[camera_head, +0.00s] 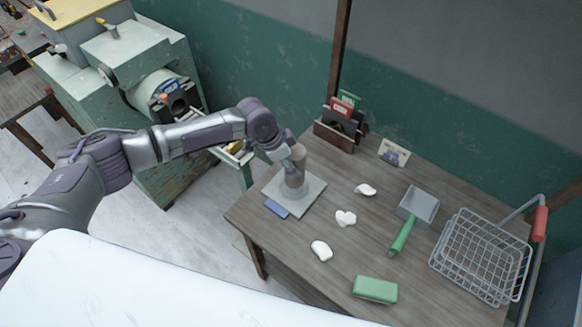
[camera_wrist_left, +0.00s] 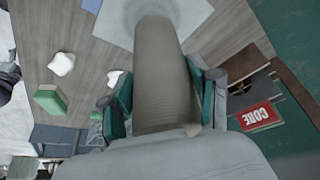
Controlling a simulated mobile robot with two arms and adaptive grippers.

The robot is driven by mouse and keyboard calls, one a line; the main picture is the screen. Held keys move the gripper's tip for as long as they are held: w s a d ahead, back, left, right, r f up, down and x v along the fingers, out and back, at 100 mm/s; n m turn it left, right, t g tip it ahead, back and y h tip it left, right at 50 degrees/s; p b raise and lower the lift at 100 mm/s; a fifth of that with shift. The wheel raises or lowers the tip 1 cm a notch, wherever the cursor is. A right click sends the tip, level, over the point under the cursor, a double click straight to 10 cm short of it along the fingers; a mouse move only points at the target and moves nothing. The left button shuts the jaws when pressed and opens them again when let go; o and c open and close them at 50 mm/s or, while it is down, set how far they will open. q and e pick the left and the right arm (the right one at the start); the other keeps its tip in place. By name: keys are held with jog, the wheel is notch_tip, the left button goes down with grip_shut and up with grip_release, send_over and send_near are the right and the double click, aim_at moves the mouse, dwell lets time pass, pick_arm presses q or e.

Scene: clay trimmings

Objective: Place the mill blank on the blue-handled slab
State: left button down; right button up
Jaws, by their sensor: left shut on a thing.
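The mill blank (camera_head: 297,166) is a grey-brown cylinder. It stands about upright over the blue-handled slab (camera_head: 314,192), a pale square plate with a blue handle (camera_head: 276,208) at its front left edge. My left gripper (camera_head: 286,152) is shut on the blank near its upper part. In the left wrist view the blank (camera_wrist_left: 158,65) lies between the teal finger pads of my left gripper (camera_wrist_left: 163,97), with the slab (camera_wrist_left: 190,14) beyond its far end. I cannot tell whether the blank's lower end touches the slab. My right gripper is not in view.
White clay scraps (camera_head: 345,218), a green-handled scoop (camera_head: 403,233), a green block (camera_head: 375,289) and a wire basket (camera_head: 478,262) lie right of the slab on the wooden table (camera_head: 300,245). A card holder (camera_head: 335,134) stands behind. A green machine (camera_head: 150,85) stands left.

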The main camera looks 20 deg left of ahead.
pick_arm(q)
notch_tip(320, 180, down, 3)
jog(key=shift+d+f+p, duration=0.1)
jog(key=shift+p, duration=0.5)
jog(key=shift+f, duration=0.25)
jog(key=c, duration=0.7)
grip_release()
jog(key=shift+f, duration=0.2)
jog(key=o, duration=0.5)
jog(key=shift+c, duration=0.2)
jog(key=shift+r, duration=0.1)
